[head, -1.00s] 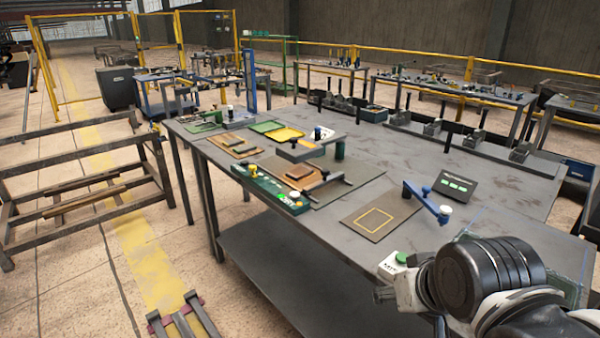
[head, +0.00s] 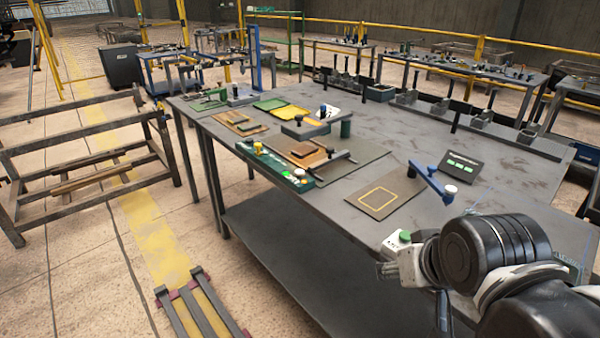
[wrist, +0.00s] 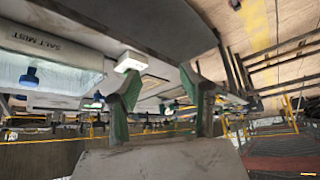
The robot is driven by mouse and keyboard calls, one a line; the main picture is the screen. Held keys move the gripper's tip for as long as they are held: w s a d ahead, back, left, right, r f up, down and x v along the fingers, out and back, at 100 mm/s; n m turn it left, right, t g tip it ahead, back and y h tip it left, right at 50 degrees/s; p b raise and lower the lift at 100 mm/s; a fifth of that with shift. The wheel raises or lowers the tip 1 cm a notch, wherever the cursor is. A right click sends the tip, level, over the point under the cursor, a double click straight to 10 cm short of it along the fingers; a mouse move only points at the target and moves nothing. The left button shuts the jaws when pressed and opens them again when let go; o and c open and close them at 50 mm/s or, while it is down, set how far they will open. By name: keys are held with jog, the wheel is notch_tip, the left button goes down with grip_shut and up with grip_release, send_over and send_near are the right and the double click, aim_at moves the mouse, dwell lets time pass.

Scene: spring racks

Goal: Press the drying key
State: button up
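No key is readable as "drying" in these frames. A green control strip (head: 275,167) with several small coloured buttons lies along the table's near edge in the head view. A dark panel (head: 462,166) with green lit keys stands farther right on the tabletop. A white box with a green button (head: 404,237) sits at the near edge beside my arm. My gripper shows in the wrist view (wrist: 165,105), with two green-padded fingers apart and nothing seen between them. A small white box (wrist: 131,62) appears just beyond the left finger there.
The grey table (head: 350,240) also carries a blue lever (head: 432,182), a yellow-outlined mat (head: 378,197) and wooden plates. A white housing marked SALT MIST (wrist: 50,55) is at upper left in the wrist view. A low metal frame (head: 80,165) stands left of the table.

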grip_shut()
dwell(1.3)
